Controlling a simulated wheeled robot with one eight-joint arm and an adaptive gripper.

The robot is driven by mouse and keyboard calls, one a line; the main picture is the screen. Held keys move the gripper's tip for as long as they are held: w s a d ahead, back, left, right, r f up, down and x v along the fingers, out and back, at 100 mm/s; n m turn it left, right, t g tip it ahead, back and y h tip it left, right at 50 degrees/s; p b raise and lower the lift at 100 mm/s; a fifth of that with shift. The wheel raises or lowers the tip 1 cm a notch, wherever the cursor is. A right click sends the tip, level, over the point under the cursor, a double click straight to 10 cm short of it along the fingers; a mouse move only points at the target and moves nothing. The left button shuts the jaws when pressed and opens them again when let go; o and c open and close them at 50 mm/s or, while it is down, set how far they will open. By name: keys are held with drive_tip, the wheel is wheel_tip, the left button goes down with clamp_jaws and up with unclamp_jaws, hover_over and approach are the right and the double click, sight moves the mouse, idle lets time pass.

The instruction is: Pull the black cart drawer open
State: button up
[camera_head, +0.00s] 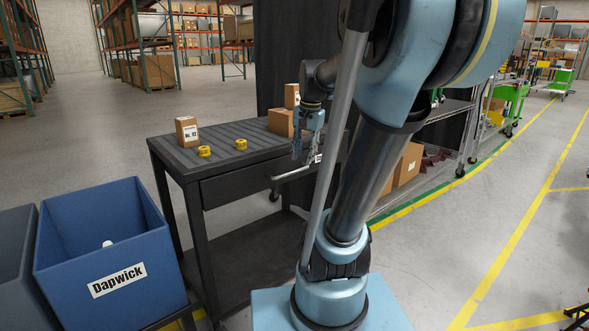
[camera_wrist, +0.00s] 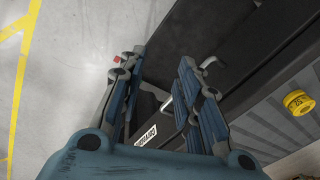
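The black cart (camera_head: 172,165) stands left of my arm, with its drawer (camera_head: 245,182) under the ribbed top. The drawer front looks flush with the cart frame. A silver bar handle (camera_head: 292,173) sticks out near the drawer's right part. My gripper (camera_head: 308,156) points down at the handle's right end. In the wrist view my gripper (camera_wrist: 160,72) is open, its fingers well apart. Parts of the handle (camera_wrist: 209,63) show beside and behind the right finger, which hides the rest. I cannot tell whether a finger touches the handle.
A box (camera_head: 187,131), two yellow round parts (camera_head: 204,151) (camera_head: 241,144) and more boxes (camera_head: 281,122) sit on the cart top. A blue bin (camera_head: 110,255) stands at front left. A wire shelf (camera_head: 445,112) stands behind my arm. Open floor lies at right.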

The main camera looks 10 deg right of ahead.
sight(295, 171)
drive_tip(key=w+d+r+m, duration=0.1)
drive_tip(key=w+r+m, duration=0.45)
drive_tip(key=w, duration=0.65)
drive_tip(key=shift+n, duration=0.45)
drive_tip(key=w+f, duration=0.1)
drive_tip(key=f, duration=0.4)
drive_tip(key=a+f, duration=0.1)
drive_tip(key=f, duration=0.5)
drive_tip(key=w+f, duration=0.1)
drive_tip(key=f, duration=0.4)
drive_tip(key=shift+w+a+f, duration=0.15)
drive_tip(key=shift+w+f, duration=0.15)
drive_tip(key=shift+f, duration=0.05)
drive_tip(key=shift+c, duration=0.2)
clamp_jaws()
